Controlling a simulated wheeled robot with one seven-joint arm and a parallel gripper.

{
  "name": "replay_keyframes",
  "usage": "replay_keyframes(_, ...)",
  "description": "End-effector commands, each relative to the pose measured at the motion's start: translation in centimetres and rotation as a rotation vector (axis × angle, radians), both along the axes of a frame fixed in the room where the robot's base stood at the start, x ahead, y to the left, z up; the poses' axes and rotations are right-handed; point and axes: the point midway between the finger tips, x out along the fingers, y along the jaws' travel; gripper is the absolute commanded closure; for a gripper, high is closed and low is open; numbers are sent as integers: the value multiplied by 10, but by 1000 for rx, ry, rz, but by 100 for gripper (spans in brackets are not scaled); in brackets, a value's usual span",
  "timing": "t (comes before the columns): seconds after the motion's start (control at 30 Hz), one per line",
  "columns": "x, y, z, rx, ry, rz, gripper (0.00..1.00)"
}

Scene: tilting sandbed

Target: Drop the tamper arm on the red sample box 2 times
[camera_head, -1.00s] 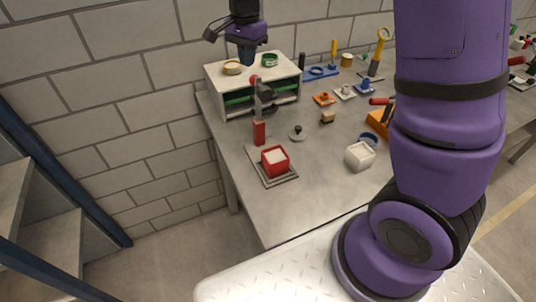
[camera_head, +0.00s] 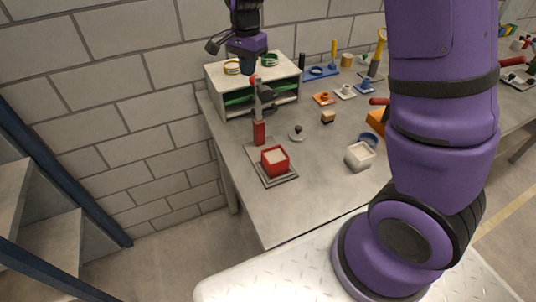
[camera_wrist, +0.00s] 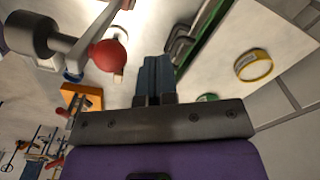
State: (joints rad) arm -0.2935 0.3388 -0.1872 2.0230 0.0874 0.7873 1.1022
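The tamper stands on the bench with a red post (camera_head: 259,132) and a dark tamper arm (camera_head: 265,98) raised upright above it. Its red knob (camera_head: 252,79) is at the top, and it also shows in the wrist view (camera_wrist: 108,56), left of my fingers. The open-topped red sample box (camera_head: 275,161), with pale sand inside, sits on a grey plate (camera_head: 285,179) in front of the post. My gripper (camera_head: 247,70) points down just above the knob in the head view. Its dark blue fingers (camera_wrist: 155,78) are together and empty, apart from the knob.
The bench front is clear.

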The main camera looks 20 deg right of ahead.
Motion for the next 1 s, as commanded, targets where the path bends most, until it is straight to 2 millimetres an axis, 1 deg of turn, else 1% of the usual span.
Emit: replay_keyframes(1.0, -43, 0, 1, 0, -1, 0, 100)
